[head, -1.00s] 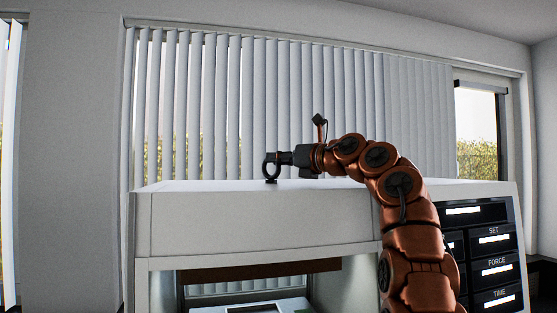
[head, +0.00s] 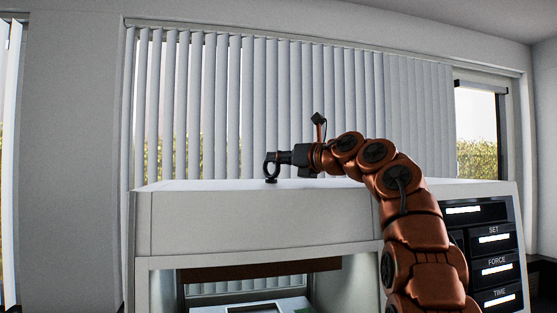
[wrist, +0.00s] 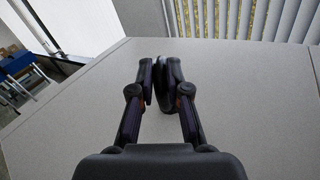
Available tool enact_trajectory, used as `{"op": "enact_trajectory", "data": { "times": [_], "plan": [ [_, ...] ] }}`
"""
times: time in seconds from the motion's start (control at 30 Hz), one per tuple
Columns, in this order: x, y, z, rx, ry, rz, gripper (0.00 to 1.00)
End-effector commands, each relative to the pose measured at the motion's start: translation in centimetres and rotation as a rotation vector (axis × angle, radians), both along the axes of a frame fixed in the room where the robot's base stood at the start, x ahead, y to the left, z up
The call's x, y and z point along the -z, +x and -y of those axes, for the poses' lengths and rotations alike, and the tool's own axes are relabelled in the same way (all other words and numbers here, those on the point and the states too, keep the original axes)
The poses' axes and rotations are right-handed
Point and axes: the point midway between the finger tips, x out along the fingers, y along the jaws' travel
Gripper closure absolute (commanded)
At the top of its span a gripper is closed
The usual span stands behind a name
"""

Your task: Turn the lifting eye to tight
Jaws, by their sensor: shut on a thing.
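The lifting eye (head: 271,167) is a dark ring standing upright on a short base on top of the white press (head: 255,220). My gripper (head: 281,158) reaches it from the right, roughly level, and is shut on the ring's right side. In the wrist view the two fingers of my gripper (wrist: 160,72) close on the dark lifting eye (wrist: 158,82), which shows mostly edge-on between the fingertips. The eye's base and thread are hidden there, so I cannot see whether it is seated.
The press top (wrist: 235,95) around the eye is flat and clear. A control panel (head: 492,250) with SET, FORCE and TIME is at the press's right. Vertical blinds (head: 290,100) hang behind. A blue table (wrist: 17,63) shows at the far left in the wrist view.

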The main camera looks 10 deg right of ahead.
Motion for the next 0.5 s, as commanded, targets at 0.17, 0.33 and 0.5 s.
{"op": "enact_trajectory", "data": {
  "times": [0.17, 0.33, 0.5],
  "plan": [
    [-0.17, -0.18, 0.01, 0.02, -0.001, 0.003, 1.0],
    [-0.13, -0.16, -0.04, 0.038, -0.001, 0.002, 1.0],
    [-0.05, -0.07, 0.04, 0.056, 0.002, 0.001, 1.0]
  ]
}}
